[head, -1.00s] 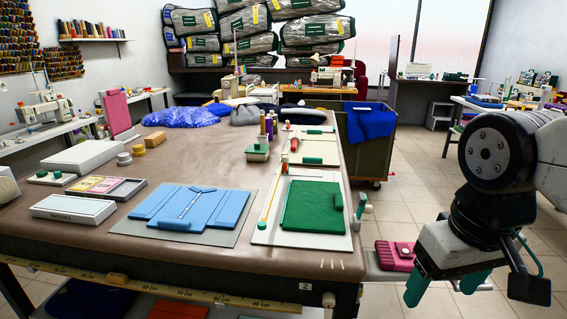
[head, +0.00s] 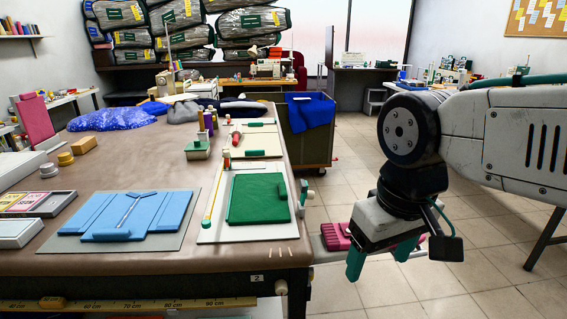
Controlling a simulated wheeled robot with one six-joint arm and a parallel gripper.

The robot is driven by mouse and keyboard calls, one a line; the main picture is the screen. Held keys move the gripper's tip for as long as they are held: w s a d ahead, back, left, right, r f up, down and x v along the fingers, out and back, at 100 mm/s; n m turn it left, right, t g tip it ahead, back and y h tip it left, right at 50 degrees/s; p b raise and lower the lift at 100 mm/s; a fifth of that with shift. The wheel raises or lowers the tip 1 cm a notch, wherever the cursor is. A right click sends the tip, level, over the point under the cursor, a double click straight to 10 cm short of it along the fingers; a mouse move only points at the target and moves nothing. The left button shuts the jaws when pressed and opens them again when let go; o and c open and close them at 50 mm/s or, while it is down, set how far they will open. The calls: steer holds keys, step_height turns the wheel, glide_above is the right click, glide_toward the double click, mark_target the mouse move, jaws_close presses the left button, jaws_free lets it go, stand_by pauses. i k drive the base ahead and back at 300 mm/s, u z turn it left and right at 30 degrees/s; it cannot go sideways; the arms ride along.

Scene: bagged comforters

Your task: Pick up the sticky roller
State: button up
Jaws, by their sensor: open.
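A small piece with a green handle and a white rounded end (head: 308,193) is at the right edge of the work table, beside the green folded cloth (head: 258,198). It may be the sticky roller, but it is too small to be sure. My gripper (head: 381,256) is open and empty, with green fingers pointing down. It hangs over the floor to the right of the table, apart from that piece. A pink case (head: 336,237) shows just left of and behind the fingers, on a grey ledge by the table.
The brown table (head: 150,265) holds a blue folded garment (head: 130,214) on a grey mat, spools and small boxes. A dark wheeled bin (head: 307,145) with blue cloth stands behind the table's right side. Bagged comforters (head: 185,40) are stacked at the back.

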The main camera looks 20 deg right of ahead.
mark_target(236, 131)
steer(key=z, duration=1.95)
steer(key=i, duration=3.45)
steer(key=u, duration=3.05)
steer(key=i, duration=1.7)
steer(key=u, duration=0.25)
